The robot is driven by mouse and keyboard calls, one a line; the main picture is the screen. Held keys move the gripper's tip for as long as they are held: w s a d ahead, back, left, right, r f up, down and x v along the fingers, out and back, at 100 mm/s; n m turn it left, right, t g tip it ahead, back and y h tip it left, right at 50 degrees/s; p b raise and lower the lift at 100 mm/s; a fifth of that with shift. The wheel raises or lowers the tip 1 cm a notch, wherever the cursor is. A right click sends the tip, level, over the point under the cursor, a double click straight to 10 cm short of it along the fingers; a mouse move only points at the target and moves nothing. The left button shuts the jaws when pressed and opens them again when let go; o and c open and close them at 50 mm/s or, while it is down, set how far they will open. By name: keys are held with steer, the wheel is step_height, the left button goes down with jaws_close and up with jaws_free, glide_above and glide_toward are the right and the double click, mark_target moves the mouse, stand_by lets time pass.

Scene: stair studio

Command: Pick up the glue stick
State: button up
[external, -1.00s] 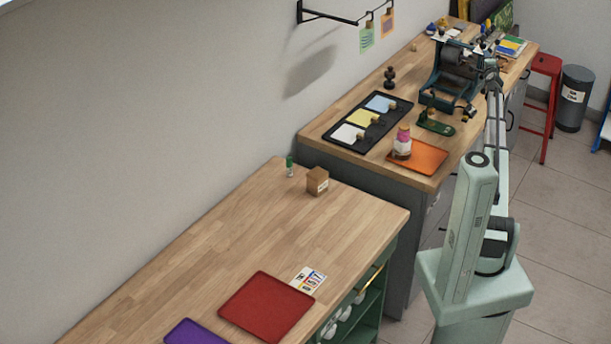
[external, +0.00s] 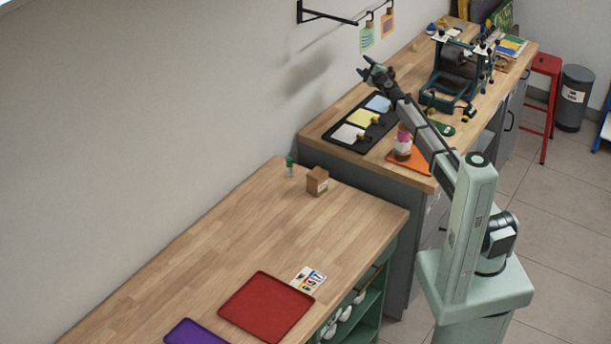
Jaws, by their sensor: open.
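A small upright green and white stick, which looks like the glue stick (external: 290,165), stands near the back edge of the nearer wooden worktop, close to the wall. My gripper (external: 367,67) is open and empty. It is raised above the farther, higher worktop, near the wall and above the black tray. It is well apart from the glue stick, up and to the right of it in the picture.
A small brown box (external: 317,181) stands just right of the glue stick. A red tray (external: 266,307), a purple tray (external: 194,333) and a card (external: 308,280) lie toward the front. The farther worktop holds a black tray (external: 341,144), a jar (external: 403,142) and a press (external: 462,72).

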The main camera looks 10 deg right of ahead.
steer(key=s+a+f+g+y, duration=0.1)
steer(key=s+a+f+y, duration=0.2)
steer(key=a, duration=0.6)
steer(key=g+y, duration=1)
steer(key=g, duration=0.4)
glide_toward(290, 164)
steer(key=w+a, duration=0.1)
steer(key=a, duration=0.2)
steer(key=w+a, duration=0.1)
steer(key=a, duration=0.2)
steer(key=w+a, duration=0.1)
steer(key=a, duration=0.3)
steer(key=shift+f, duration=0.25)
steer(key=shift+s+d, duration=0.1)
steer(key=c, duration=1)
